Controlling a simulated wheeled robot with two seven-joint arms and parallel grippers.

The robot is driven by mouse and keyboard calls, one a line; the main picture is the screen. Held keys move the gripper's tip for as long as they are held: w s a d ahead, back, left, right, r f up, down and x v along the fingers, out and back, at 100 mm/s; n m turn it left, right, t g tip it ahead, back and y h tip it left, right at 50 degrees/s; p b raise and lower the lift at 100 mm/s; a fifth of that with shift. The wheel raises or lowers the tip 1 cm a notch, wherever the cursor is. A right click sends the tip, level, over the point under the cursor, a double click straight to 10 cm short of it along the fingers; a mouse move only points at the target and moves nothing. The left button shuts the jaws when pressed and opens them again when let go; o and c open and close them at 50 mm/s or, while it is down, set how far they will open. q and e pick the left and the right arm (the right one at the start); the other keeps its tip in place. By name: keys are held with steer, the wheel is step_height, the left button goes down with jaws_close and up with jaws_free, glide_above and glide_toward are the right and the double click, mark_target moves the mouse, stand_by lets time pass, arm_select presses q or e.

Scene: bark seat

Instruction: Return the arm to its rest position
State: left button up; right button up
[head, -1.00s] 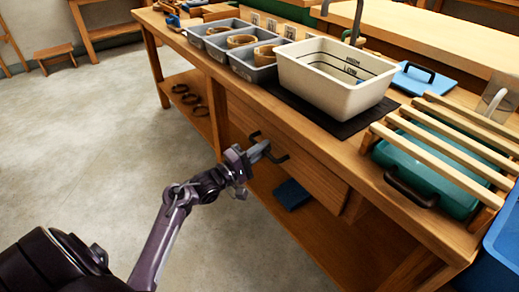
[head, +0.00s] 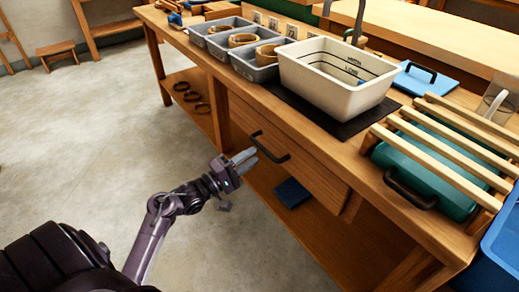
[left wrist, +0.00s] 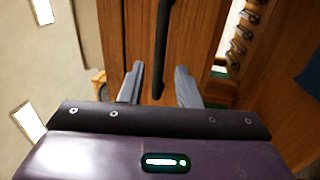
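My left gripper (head: 248,160) is in front of the workbench drawer (head: 290,165), just left of its black handle (head: 268,148). In the left wrist view, my gripper (left wrist: 161,82) has its two grey fingers apart. The dark handle (left wrist: 162,40) runs through the gap between them in the picture, with no finger seen touching it. The drawer looks flush with the bench front. My right gripper is not in view.
The workbench top carries grey bins (head: 216,43), a cream tub (head: 325,90) and a slatted rack over a green tray (head: 440,185). A blue item (head: 291,193) lies on the lower shelf. Floor (head: 90,140) left of the bench is clear.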

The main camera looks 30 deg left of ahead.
arm_select(q)
steer(key=shift+v, duration=1.15)
